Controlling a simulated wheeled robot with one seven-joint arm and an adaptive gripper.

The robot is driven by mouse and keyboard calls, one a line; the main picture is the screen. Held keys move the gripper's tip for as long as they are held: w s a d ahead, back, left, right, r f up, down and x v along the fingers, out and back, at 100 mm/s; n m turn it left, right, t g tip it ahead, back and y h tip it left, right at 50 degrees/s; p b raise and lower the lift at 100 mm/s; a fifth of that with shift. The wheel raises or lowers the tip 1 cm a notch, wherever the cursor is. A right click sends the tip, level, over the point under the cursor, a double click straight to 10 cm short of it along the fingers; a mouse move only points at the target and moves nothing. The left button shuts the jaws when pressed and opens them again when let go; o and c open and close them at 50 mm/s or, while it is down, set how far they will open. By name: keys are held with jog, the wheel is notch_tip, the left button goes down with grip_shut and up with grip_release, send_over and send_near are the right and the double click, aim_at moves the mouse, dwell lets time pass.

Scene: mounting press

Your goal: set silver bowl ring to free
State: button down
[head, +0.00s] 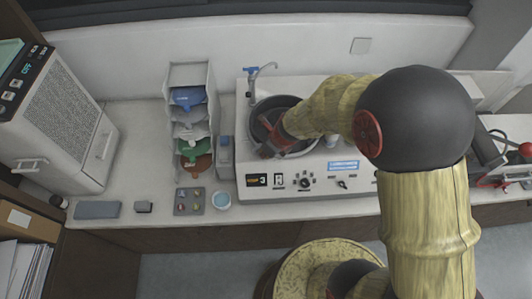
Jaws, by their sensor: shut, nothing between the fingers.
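My gripper (268,140) is shut and empty. It reaches down into a dark round bowl with a light rim (254,112) set in the top of a white bench machine (244,180). My wrist and fingers cover much of the bowl's inside. Whether the fingers touch the bowl or a ring in it cannot be told. The silver ring and its setting cannot be made out.
A curved tap (265,68) stands at the bowl's back left.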

aim_at(256, 150)
jog(key=shift+w+a+r+p, duration=0.15)
jog(key=shift+a+r+p, duration=0.1)
jog(key=shift+a+p, duration=0.2)
jog(key=shift+w+a+m+p, duration=0.5)
jog(key=shift+w+a+p, duration=0.1)
jog(key=shift+p, duration=0.2)
jog(key=shift+w+a+f, duration=0.2)
jog(key=shift+w+a, duration=0.15)
jog(key=shift+a, duration=0.05)
